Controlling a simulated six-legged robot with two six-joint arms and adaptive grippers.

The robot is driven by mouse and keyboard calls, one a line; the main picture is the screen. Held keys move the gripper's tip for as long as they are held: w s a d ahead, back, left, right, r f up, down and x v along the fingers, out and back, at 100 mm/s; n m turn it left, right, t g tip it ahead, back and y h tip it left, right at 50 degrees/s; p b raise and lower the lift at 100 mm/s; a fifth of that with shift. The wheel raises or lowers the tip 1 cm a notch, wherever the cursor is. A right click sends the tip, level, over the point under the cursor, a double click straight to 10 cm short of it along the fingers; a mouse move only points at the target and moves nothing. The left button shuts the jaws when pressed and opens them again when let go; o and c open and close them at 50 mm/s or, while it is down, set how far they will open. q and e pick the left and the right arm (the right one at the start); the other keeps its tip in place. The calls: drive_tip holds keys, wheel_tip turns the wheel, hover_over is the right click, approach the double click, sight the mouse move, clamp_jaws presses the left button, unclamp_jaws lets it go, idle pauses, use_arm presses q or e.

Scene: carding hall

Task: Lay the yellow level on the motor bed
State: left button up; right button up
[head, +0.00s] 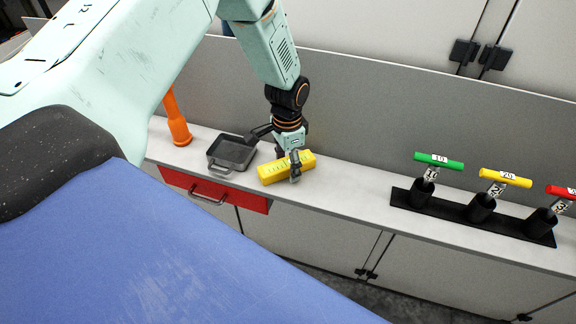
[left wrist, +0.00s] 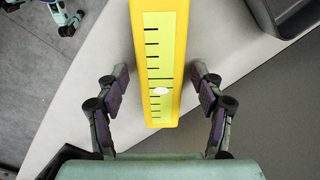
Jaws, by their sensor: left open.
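The yellow level (head: 272,173), a long yellow block with a pale marked face, lies on the light grey shelf. My left gripper (head: 294,165) is over it, with a dark finger across its near side. In the left wrist view the level (left wrist: 159,112) runs between the two fingers of my open left gripper (left wrist: 160,75), with a gap on each side. A white oval bubble shows among its black marks. I cannot tell which thing is the motor bed. My right gripper is out of view.
A dark grey tray (head: 212,164) and an orange bottle-shaped thing (head: 177,128) stand left of the level. A black rack (head: 449,212) with green, yellow and red T-handles stands at the right. The shelf (head: 350,188) is clear between level and rack.

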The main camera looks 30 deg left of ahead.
use_arm(q)
drive_tip(key=shift+s+a, duration=0.15)
drive_tip(key=shift+c, duration=0.3)
drive_tip(key=shift+w, duration=0.2)
drive_tip(key=c, duration=0.6)
drive_tip(key=shift+s, duration=0.15)
drive_tip(key=c, duration=0.6)
clamp_jaws()
